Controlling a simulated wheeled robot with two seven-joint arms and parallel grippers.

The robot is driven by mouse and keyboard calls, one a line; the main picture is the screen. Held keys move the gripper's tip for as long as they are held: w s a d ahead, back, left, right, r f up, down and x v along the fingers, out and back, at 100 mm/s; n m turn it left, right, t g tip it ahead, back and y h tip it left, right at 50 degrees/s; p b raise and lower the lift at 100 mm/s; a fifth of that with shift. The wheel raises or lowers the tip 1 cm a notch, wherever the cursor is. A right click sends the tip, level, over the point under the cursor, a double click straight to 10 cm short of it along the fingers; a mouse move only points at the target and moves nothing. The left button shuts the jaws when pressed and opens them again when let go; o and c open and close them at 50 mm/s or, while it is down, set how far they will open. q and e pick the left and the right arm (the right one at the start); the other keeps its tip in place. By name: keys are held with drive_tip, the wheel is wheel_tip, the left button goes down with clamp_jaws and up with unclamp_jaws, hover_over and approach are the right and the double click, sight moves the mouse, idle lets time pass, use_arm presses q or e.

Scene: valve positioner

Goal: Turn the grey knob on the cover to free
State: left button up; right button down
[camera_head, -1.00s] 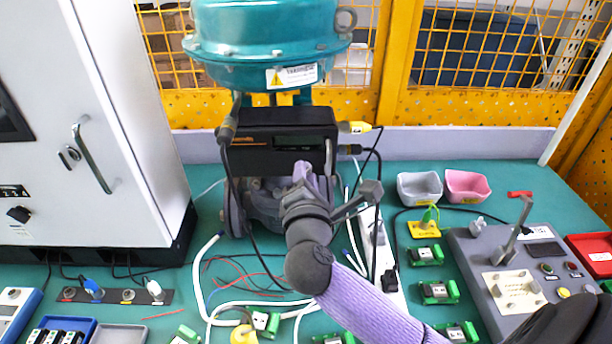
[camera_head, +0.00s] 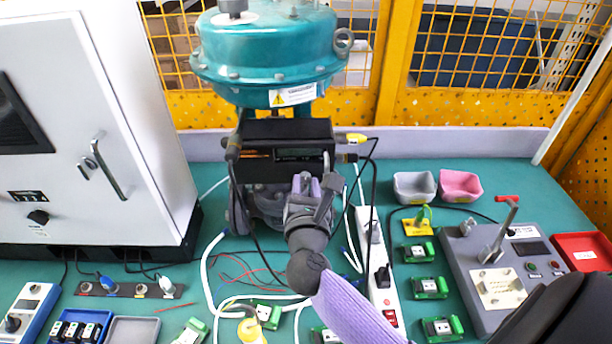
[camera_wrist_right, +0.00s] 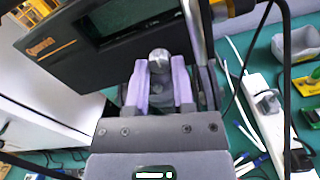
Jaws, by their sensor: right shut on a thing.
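The black positioner (camera_head: 252,131) with a display hangs below the teal actuator (camera_head: 268,58). In the right wrist view, its cover (camera_wrist_right: 75,42) fills the upper left, tilted, with an orange label. The grey knob (camera_wrist_right: 159,58) is round and sits at the cover's lower edge. My right gripper (camera_wrist_right: 160,82) is shut on this knob, one lilac finger on each side. In the head view, the right gripper (camera_head: 307,182) reaches up to the positioner's lower edge and hides the knob. The knob's position marking cannot be read. My left gripper is in neither view.
Black cables hang around the positioner beside my right wrist. A white power strip (camera_head: 379,285) lies to the right, near a grey bin (camera_head: 414,187), a pink bin (camera_head: 460,186) and a grey control panel (camera_head: 470,255). A white cabinet (camera_head: 95,120) stands left.

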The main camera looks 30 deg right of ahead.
drive_tip(key=n+p, duration=0.3)
drive_tip(key=n, duration=0.1)
drive_tip(key=shift+r+n, duration=0.15)
drive_tip(key=shift+n, duration=0.15)
drive_tip(key=n+p, duration=0.1)
drive_tip(key=n, duration=0.2)
drive_tip(key=shift+p, duration=0.4)
drive_tip(key=shift+n+p, duration=0.5)
drive_tip(key=shift+n, duration=0.7)
drive_tip(key=shift+c, duration=2.3)
unclamp_jaws()
